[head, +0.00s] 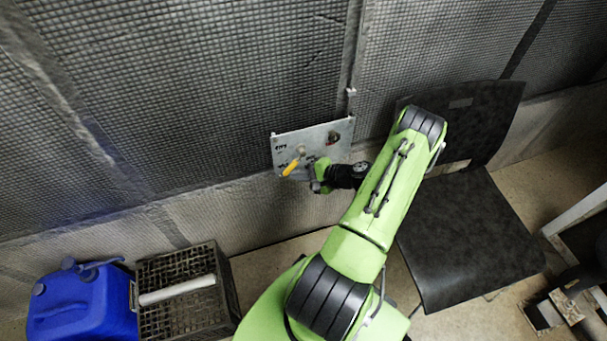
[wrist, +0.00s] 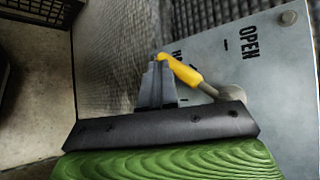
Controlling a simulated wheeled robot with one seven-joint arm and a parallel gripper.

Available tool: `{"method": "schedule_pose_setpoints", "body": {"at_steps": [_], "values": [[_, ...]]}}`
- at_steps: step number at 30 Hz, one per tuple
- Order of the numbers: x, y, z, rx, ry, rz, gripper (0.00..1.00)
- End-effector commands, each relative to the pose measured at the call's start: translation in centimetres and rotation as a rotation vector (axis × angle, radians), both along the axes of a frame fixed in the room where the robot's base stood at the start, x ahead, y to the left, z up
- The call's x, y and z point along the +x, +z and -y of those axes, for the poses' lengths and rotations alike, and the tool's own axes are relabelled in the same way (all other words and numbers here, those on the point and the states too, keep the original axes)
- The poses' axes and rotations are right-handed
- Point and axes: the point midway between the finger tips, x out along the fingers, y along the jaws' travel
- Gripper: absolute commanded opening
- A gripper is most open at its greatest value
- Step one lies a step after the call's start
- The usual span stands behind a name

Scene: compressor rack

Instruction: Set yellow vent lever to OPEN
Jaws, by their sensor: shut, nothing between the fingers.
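The yellow vent lever (head: 290,167) is mounted on a grey panel (head: 287,137) on the wall. In the head view its yellow handle slants down and left from its pivot. In the wrist view the yellow lever (wrist: 183,70) runs from a round grey pivot to its tip at the fingertips. The word OPEN shows on the panel (wrist: 285,70) beyond the lever. My gripper (wrist: 158,60) is shut and empty, its fingertips beside the lever's tip; I cannot tell whether they touch it. In the head view my gripper (head: 312,176) is right of the handle and partly hidden.
A dark knob (head: 334,138) sits at the panel's right. A black chair (head: 465,230) stands to the right of my arm. A blue jerrycan (head: 80,305) and a dark crate (head: 225,270) with a white cylinder (head: 178,290) are on the floor at lower left.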

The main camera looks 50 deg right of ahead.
Motion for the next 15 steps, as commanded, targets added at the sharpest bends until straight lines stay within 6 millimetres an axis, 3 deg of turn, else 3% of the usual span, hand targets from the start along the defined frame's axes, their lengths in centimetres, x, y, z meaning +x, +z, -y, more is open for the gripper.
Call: {"method": "schedule_pose_setpoints", "body": {"at_steps": [4, 15], "values": [[0.4, 0.3, -0.5, 0.121, 0.0, 0.076, 0.0], [0.9, 1.4, -1.5, 0.136, 0.001, 0.083, 0.0]]}}
